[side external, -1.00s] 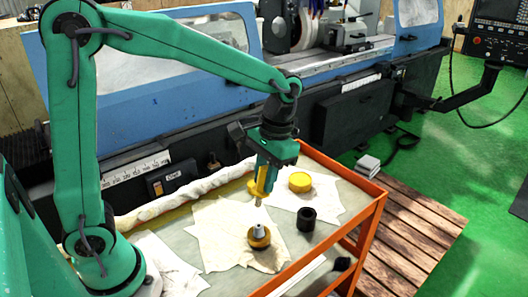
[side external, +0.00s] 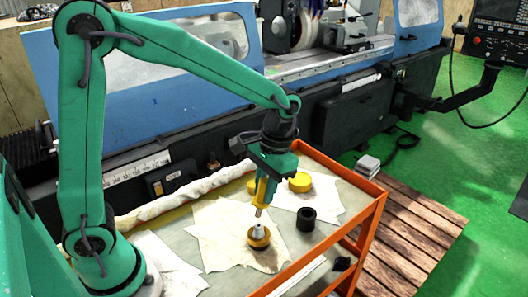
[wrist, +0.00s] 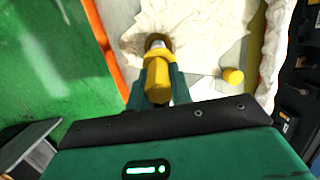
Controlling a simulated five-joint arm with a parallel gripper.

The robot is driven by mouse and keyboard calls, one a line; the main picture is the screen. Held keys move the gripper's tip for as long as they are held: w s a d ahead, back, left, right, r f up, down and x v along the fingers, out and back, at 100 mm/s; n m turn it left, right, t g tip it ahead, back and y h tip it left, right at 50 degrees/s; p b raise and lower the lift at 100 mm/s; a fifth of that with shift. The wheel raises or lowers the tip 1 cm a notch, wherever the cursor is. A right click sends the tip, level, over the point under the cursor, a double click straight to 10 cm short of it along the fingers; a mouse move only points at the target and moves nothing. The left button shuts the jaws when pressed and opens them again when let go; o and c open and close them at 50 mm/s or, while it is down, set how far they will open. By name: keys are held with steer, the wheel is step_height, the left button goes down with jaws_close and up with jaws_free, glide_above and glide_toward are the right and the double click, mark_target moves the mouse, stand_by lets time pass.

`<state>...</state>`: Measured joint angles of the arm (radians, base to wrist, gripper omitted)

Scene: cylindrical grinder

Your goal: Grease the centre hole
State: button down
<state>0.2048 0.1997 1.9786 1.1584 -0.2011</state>
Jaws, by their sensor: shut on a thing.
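My gripper (side external: 263,192) is shut on a yellow tool (side external: 261,189) with a thin pale tip and holds it nearly upright, pointing down. The tool also shows between the green fingers in the wrist view (wrist: 157,83). Below the tip, a round brass-coloured part (side external: 259,240) with a silvery raised middle stands on a cream cloth (side external: 222,238). In the wrist view the tool's body partly covers the brass part (wrist: 166,41). The centre hole itself is too small to make out.
A yellow round tin (side external: 300,182) and a black cylinder (side external: 306,218) stand on the cart to the right. The orange cart rim (side external: 372,203) bounds the work area. A rolled cloth (side external: 185,195) lies along the back, beside the blue and black grinder (side external: 350,115).

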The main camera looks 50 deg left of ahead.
steer(key=shift+f, duration=0.95)
steer(key=shift+f, duration=0.45)
stand_by(0.8)
steer(key=shift+d, duration=0.3)
steer(key=shift+a, duration=0.3)
stand_by(0.4)
steer(key=shift+a, duration=0.25)
steer(key=shift+a+f, duration=0.1)
steer(key=shift+d, duration=0.65)
steer(key=shift+a, duration=0.6)
stand_by(0.6)
steer(key=shift+d, duration=0.55)
stand_by(2.1)
